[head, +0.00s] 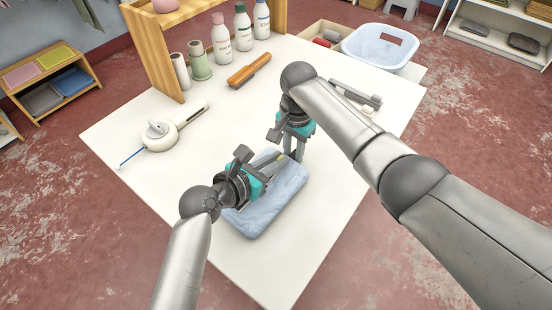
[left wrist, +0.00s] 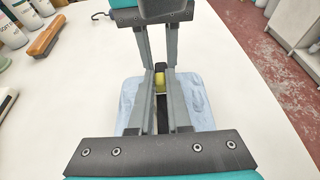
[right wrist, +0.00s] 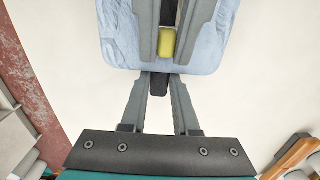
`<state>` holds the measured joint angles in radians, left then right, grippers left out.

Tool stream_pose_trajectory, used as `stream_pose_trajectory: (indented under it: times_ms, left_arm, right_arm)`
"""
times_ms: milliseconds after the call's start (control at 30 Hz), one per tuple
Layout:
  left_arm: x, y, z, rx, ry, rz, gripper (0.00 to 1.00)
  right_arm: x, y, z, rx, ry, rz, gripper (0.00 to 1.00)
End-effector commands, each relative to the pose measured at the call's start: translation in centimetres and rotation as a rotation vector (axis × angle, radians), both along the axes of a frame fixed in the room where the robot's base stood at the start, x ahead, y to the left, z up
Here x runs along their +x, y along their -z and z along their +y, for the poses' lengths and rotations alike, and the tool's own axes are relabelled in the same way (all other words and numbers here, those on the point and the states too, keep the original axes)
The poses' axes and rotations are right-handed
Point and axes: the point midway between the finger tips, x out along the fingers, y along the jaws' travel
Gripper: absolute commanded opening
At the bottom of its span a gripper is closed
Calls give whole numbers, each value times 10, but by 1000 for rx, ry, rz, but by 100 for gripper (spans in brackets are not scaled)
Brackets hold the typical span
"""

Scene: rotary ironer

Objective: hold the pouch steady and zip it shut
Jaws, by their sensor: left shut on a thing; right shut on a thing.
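The light blue pouch (head: 268,212) lies flat on the white table. It also shows in the left wrist view (left wrist: 201,110) and the right wrist view (right wrist: 120,38). My left gripper (left wrist: 160,82) is shut on a small yellow pull on top of the pouch; the pull (right wrist: 167,43) shows between its fingers in the right wrist view. My right gripper (right wrist: 160,80) is shut on a black tab (right wrist: 158,86) at the pouch's edge. A dark strip (left wrist: 162,118) shows between my left fingers; whether it is open zip cannot be told. The grippers face each other closely.
The white table (head: 330,230) is clear around the pouch. A white iron-like tool (head: 160,135) lies left, and an orange-handled brush (head: 249,69) lies behind. Several bottles (head: 242,28) stand at the back.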

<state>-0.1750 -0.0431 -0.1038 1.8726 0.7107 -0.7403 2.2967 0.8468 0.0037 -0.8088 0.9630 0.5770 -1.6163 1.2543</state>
Motion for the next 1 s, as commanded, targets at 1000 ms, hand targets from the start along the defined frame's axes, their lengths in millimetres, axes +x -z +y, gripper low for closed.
stream_pose_trajectory:
  times_ms: [1000]
  left_arm:
    - [-17, 2, 13, 1, -2, 5, 0]
  right_arm:
    - [0, 0, 0, 0, 0, 0, 0]
